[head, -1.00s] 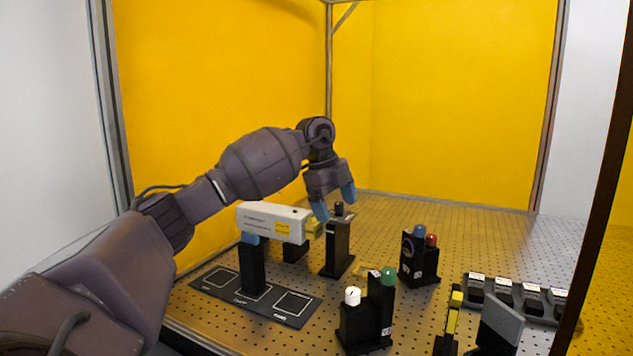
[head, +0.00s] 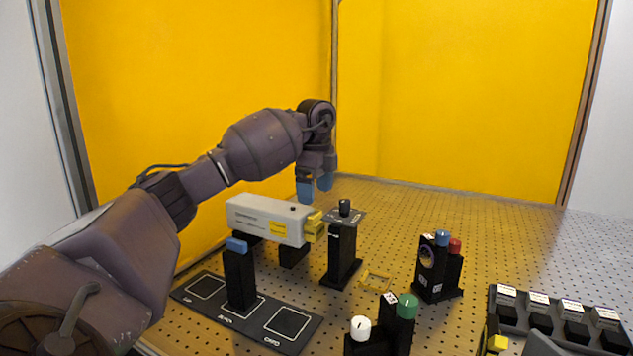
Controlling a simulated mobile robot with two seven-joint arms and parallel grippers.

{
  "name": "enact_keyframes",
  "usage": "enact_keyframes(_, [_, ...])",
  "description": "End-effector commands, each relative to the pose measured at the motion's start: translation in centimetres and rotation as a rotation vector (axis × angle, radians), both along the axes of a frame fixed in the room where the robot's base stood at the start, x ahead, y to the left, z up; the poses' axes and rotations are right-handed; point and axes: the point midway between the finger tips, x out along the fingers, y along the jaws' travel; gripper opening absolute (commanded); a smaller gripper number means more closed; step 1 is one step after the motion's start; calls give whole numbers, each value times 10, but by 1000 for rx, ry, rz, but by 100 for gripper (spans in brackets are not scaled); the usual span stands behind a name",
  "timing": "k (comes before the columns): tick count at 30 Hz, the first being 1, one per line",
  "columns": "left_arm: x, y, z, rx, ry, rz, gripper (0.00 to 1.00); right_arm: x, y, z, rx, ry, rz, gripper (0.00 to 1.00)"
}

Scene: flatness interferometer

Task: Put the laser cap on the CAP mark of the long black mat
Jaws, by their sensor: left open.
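The laser (head: 262,214) is a long pale grey box on black supports, left of centre. A yellow ridged piece, which looks like the laser cap (head: 314,228), sits on its right end. The long black mat (head: 238,322) lies in front of the laser, with several outlined squares. My right gripper is not in view.
A black post (head: 341,255) with a dark plate and knob stands just right of the cap. A blue-topped post (head: 239,275) stands at the mat. The back of the perforated table is clear.

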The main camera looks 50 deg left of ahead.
Motion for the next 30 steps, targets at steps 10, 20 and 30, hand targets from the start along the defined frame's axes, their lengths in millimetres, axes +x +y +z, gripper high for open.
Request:
enact_keyframes(10, [0,0,-59,-2,5,-1,85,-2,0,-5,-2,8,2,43])
enact_keyframes(20, [0,0,-88,-2,2,-1,85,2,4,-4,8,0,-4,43])
enact_keyframes(30, [0,0,-90,-1,0,-1,85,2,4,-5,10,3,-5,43])
